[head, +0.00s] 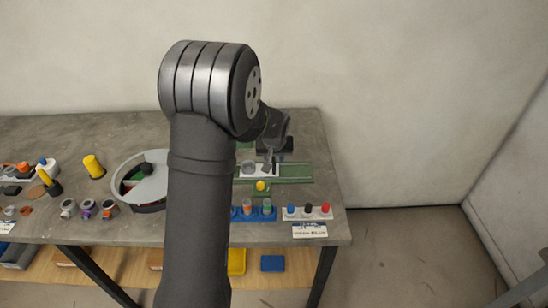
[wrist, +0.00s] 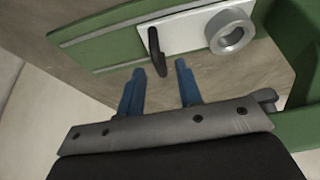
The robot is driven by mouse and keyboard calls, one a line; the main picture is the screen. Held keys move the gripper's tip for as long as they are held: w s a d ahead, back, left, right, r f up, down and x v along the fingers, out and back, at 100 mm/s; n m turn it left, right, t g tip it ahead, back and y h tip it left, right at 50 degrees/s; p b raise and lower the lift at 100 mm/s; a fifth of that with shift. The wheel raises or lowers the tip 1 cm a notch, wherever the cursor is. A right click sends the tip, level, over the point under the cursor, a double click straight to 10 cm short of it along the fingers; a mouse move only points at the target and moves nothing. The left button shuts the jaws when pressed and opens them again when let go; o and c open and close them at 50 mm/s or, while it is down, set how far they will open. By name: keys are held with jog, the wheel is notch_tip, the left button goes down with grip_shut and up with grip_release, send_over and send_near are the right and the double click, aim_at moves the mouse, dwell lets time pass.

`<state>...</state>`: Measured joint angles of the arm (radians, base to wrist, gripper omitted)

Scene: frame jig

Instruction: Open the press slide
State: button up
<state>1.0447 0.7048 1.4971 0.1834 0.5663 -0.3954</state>
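The press has a green base and rail (head: 297,172), which also shows in the wrist view (wrist: 100,47). A white slide plate (wrist: 187,33) lies on it, seen in the head view too (head: 244,173). The plate carries a grey metal ring (wrist: 230,32) and a dark upright handle (wrist: 155,48). My gripper (wrist: 161,70) is open, with two blue fingers apart. In the picture the handle's near end lies between the fingertips; I cannot tell whether they touch it. In the head view my gripper (head: 271,157) is just above the plate and partly hides it.
A yellow knob (head: 261,185) stands in front of the rail. A blue rack (head: 254,215) and a white rack with coloured pegs (head: 307,213) stand near the front edge. A round tray (head: 128,163) is partly hidden by my arm. A green block (wrist: 300,130) is close on the right.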

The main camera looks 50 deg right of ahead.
grip_shut()
jog(key=s+d, duration=0.7)
jog(key=shift+s+d, duration=0.25)
jog(key=shift+d, duration=0.05)
grip_release()
jog(key=v, duration=1.7)
jog(key=shift+r, duration=0.15)
